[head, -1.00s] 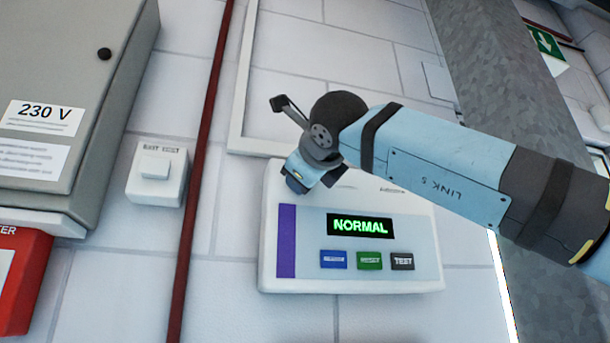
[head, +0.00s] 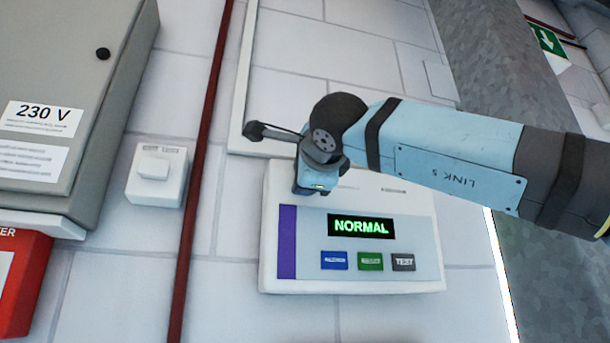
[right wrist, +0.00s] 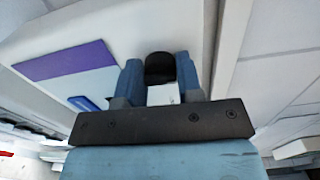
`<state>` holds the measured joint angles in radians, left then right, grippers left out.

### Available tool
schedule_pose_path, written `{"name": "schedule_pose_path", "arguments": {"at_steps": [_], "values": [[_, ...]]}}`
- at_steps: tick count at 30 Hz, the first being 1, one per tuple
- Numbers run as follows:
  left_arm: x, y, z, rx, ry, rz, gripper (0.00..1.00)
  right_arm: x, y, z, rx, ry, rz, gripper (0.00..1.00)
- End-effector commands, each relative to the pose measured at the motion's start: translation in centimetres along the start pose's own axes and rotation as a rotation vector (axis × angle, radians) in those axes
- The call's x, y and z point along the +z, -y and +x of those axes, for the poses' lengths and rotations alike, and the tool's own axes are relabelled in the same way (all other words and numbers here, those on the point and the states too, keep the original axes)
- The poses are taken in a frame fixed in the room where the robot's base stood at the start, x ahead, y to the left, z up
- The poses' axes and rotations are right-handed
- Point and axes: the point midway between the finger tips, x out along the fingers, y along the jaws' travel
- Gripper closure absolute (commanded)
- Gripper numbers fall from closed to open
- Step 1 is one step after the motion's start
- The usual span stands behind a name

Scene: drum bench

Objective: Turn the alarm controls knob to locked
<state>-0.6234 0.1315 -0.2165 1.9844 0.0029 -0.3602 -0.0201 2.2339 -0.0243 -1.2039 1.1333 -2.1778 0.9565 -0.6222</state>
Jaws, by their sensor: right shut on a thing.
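The alarm panel (head: 405,278) is a white box on the wall with a purple stripe, a lit green "NORMAL" display (head: 361,226) and blue, green and dark buttons below it. My right gripper (head: 317,187) is at the panel's upper left and hides the knob in the head view. In the right wrist view a small black knob (right wrist: 160,67) sits between the two blue fingers of this gripper (right wrist: 159,80), which is shut on it. The knob's pointer and its position marks cannot be read. My left gripper is not in view.
A grey 230 V cabinet (head: 75,90), a small white switch box (head: 157,175) and a dark red pipe (head: 200,160) are to the left of the panel. A raised white frame edge (head: 238,85) runs above it. The wall below the panel is clear.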

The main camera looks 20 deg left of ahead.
Motion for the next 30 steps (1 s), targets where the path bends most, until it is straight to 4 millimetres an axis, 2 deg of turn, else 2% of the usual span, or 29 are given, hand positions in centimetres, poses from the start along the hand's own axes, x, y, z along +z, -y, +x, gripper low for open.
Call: {"name": "schedule_pose_path", "arguments": {"at_steps": [14, 15, 18, 26, 30], "values": [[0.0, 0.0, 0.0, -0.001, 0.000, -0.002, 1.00, 0.0, 0.0, 0.0, -0.001, 0.000, -0.015, 0.90], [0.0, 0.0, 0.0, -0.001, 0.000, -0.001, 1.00, 0.0, 0.0, 0.0, -0.001, 0.000, -0.015, 0.62], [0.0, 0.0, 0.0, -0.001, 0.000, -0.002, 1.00, 0.0, 0.0, 0.0, -0.001, 0.000, -0.015, 0.42], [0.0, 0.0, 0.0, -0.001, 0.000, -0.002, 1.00, 0.0, 0.0, -0.1, 0.000, 0.000, -0.015, 0.42], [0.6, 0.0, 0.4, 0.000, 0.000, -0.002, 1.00, 0.0, -0.2, -1.0, -0.002, 0.001, -0.015, 0.42]]}}
